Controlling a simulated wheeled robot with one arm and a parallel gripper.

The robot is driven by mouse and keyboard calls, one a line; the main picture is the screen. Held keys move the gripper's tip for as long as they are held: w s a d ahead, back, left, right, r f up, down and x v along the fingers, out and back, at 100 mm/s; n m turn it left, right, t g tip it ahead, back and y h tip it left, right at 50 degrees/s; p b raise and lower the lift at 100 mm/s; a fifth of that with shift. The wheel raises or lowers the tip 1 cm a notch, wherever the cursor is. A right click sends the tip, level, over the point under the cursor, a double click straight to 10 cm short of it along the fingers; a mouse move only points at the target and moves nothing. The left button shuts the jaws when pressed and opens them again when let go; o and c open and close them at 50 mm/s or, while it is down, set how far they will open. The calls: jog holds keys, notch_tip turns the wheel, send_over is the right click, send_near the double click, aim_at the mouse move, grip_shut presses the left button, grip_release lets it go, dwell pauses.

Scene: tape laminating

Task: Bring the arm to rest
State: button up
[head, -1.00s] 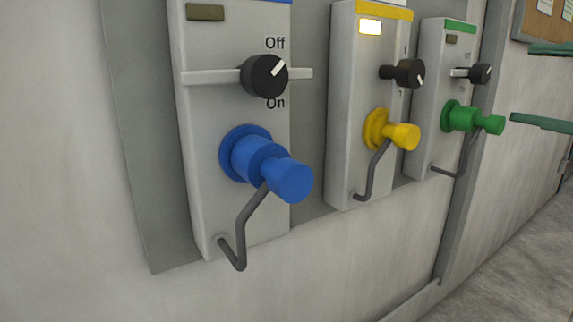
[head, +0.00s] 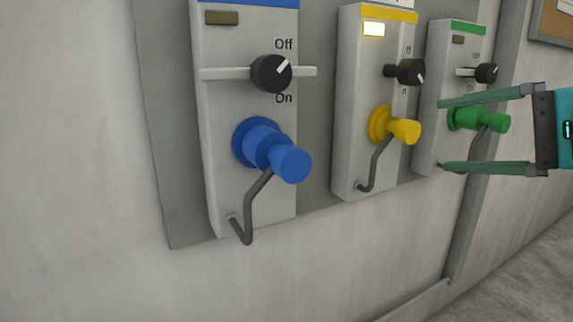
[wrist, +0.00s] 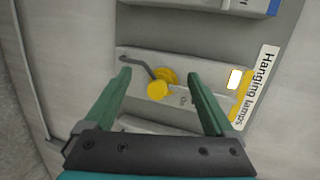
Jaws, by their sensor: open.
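My gripper (head: 440,135) is at the right of the head view, in front of the green box. Its two long green fingers are spread wide apart with nothing between them. In the wrist view my gripper (wrist: 158,73) is also open, and the yellow plug (wrist: 158,89) shows beyond and between the fingers, with a visible gap around it.
Three wall boxes carry a blue plug (head: 291,164), a yellow plug (head: 405,131) and a green plug (head: 497,123), each under a black knob. The yellow box's lamp (head: 374,29) is lit. The wrist view shows a "Hanging lamps" label (wrist: 256,85). Floor (head: 530,275) is clear at lower right.

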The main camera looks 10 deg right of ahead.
jog(key=a+f+n+g+h, duration=0.1)
jog(key=a+f+n+g, duration=0.25)
jog(key=a+f, duration=0.55)
jog(key=a+f+n+g+h, duration=0.1)
jog(key=a+f+n+g, duration=0.35)
jog(key=f, duration=0.75)
jog(key=s+f+n+g+h, duration=0.2)
jog(key=s+f+g, duration=0.1)
jog(key=s+f, duration=0.4)
jog(key=s+f+n+g+h, duration=0.2)
jog(key=s+f, duration=0.5)
jog(key=f, duration=0.6)
jog(key=shift+s+a+g+h, duration=0.15)
jog(key=shift+s+g+h, duration=0.15)
jog(key=shift+g+h, duration=0.45)
